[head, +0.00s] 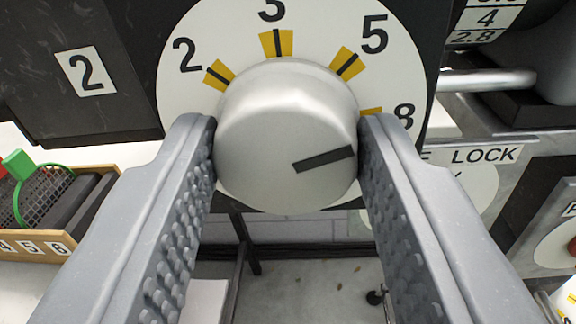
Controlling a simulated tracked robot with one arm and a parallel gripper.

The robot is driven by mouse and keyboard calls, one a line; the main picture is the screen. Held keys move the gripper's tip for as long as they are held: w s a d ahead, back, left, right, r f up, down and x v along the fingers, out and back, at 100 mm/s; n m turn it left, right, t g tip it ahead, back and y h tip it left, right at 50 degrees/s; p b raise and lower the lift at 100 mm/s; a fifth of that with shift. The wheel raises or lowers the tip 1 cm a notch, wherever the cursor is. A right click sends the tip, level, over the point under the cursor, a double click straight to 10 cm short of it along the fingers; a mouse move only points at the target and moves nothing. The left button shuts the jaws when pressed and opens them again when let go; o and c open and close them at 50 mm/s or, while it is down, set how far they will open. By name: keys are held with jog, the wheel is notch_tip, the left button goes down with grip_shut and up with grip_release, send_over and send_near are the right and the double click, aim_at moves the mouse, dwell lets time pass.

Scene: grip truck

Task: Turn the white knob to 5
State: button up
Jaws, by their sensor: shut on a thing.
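The white knob (280,115) sits in the middle of the head view, on a round white dial (310,22) with black numbers 2, 3, 5 and 8 and yellow marks. A dark pointer bar (325,159) on the knob's face points right and slightly up, roughly toward the 8 mark and well clockwise of the 5 mark (348,64). My gripper (288,128) is shut on the knob, one grey finger on its left side and one on its right. The right finger hides part of the dial near the 8.
A dark panel labelled 2 (86,72) is at the upper left. A wooden box (84,187) with a green-rimmed basket stands at the left. A metal bar (488,80) and a LOCK label (485,155) are at the right. Grey floor shows below.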

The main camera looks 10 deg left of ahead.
jog(key=n+p, duration=0.2)
jog(key=n, duration=0.2)
jog(key=shift+f+n+p, duration=0.1)
jog(key=shift+n+p, duration=0.2)
jog(key=shift+p, duration=0.05)
dwell(0.4)
jog(key=o, duration=1)
jog(key=shift+a, duration=0.1)
jog(key=shift+c, duration=0.2)
jog(key=shift+s, duration=0.1)
jog(key=s+b, duration=0.9)
jog(key=s, duration=0.4)
jog(key=shift+s+r, duration=0.25)
